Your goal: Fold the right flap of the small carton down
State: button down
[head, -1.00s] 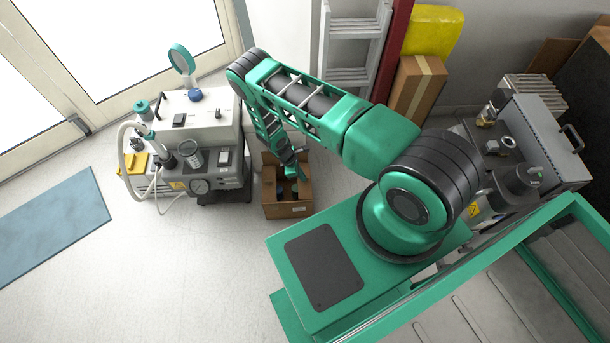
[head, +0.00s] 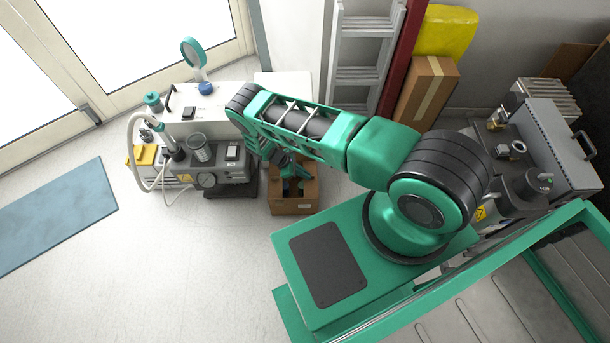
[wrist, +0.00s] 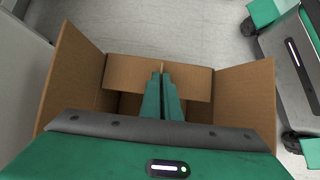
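The small open carton (head: 294,207) stands on the floor at the end of my arm in the head view. In the wrist view, one brown panel stands up on the left (wrist: 75,75) and another, the right flap as pictured (wrist: 246,95), stands up on the right and leans outward. A shorter panel (wrist: 128,73) spans the far side, with dark interior below it. My gripper (wrist: 162,76) has its two green fingers close together, with nothing seen between them. They point over the carton's opening, between the side panels. My gripper's body hides the near side.
A bench unit with equipment (head: 215,160) stands just left of the carton. A ladder (head: 362,60), a taller carton (head: 427,92) and a yellow object (head: 445,30) are behind it. Open floor (head: 190,265) lies in front and left.

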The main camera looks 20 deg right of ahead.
jog(key=c, duration=2)
grip_release()
jog(key=v, duration=1)
jog(key=shift+w+a+r, duration=0.15)
jog(key=shift+a+r, duration=0.05)
jog(key=shift+r, duration=0.1)
